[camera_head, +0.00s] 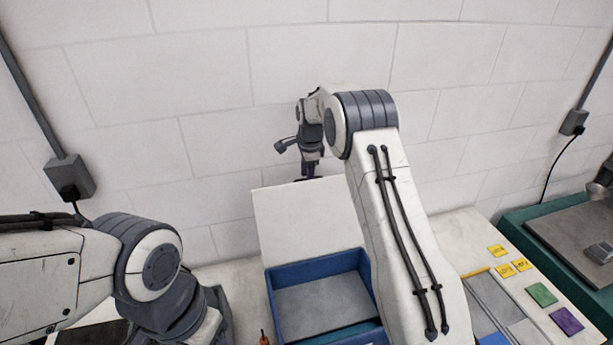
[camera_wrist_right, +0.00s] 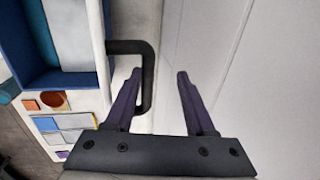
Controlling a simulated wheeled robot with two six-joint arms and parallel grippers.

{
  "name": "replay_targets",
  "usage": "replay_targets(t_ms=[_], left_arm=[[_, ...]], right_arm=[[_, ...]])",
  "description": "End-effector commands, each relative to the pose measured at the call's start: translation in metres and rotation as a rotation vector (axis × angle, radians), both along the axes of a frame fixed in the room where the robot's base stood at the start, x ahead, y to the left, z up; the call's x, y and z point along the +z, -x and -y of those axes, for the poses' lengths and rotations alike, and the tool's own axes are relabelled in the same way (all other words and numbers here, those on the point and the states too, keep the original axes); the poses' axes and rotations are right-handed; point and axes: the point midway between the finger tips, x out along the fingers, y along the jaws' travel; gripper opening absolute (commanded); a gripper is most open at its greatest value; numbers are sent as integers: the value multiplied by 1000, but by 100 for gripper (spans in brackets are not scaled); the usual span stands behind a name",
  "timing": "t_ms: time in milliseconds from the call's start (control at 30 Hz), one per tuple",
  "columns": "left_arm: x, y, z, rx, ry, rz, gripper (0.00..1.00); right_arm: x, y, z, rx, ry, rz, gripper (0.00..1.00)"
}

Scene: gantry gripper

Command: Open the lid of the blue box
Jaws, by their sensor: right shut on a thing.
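The blue box (camera_head: 283,276) stands on the table with its inside showing, a grey bottom within blue walls. Its pale lid (camera_head: 300,218) stands raised along the back of the box. My right gripper (camera_head: 309,175) is at the lid's top edge. In the right wrist view my right gripper (camera_wrist_right: 158,85) is shut on the black handle (camera_wrist_right: 149,65), whose bar runs between the fingers. The blue box also shows at the upper left there (camera_wrist_right: 36,45). My left arm comes in at the left; its gripper is out of view.
My right arm's link covers the box's right side. A compartment tray (camera_head: 490,300) and yellow, green and purple tiles (camera_head: 541,294) lie at the right. An orange-handled tool (camera_head: 264,338) is left of the box. A white block wall (camera_head: 220,140) stands close behind.

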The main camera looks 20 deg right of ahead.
Motion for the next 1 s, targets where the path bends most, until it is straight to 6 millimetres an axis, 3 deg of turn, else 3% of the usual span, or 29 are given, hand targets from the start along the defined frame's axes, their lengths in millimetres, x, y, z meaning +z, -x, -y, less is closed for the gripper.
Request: replay_targets(t_ms=[267,500,700,1000], left_arm=[[-15,0,0,-1,0,0,50],[-35,0,0,-3,0,0,50],[-42,0,0,-4,0,0,50],[-42,0,0,-4,0,0,50]], right_arm=[[21,2,0,1,1,13,47],[68,12,-1,0,2,11,47],[96,18,-1,0,0,5,47],[103,20,-1,0,0,0,47]])
